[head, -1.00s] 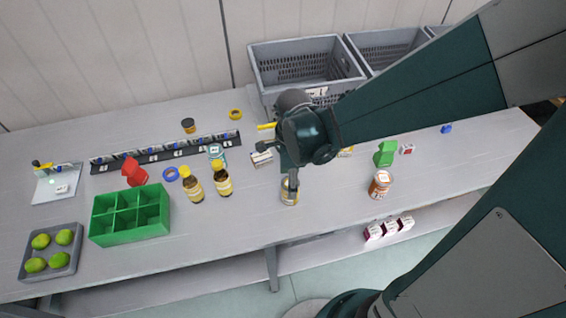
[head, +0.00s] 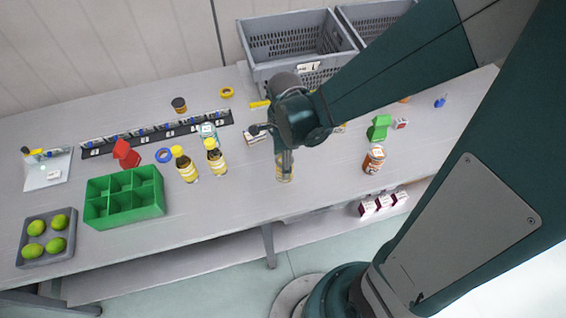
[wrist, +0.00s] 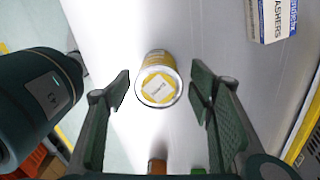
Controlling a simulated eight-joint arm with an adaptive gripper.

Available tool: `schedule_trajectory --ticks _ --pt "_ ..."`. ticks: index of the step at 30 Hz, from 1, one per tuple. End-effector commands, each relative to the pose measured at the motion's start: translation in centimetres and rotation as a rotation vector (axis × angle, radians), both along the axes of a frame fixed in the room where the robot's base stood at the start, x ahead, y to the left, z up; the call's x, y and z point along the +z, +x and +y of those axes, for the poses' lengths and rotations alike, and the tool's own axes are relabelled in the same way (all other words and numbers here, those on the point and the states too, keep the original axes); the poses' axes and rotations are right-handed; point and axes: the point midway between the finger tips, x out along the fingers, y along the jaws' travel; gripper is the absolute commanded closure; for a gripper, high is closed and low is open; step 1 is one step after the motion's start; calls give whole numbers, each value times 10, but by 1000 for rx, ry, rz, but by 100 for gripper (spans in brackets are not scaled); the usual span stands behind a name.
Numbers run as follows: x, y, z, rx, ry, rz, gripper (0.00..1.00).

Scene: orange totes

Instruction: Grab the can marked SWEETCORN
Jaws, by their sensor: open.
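A can with a yellow label (wrist: 158,84) stands between the two spread fingers of my gripper (wrist: 160,75) in the wrist view. Gaps show between the can and both fingers, which are open and empty. In the head view the same can (head: 284,174) stands near the table's front edge, its upper part hidden by my gripper (head: 284,158) just above it.
A green divided tote (head: 124,197) and a grey tray of limes (head: 47,237) are further left. A washers box (wrist: 271,20) lies beyond the can. Grey crates (head: 296,43) stand behind.

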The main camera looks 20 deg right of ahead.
Motion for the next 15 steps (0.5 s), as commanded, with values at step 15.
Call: schedule_trajectory --ticks 15 --pt "-35 -2 2 0 0 0 47"
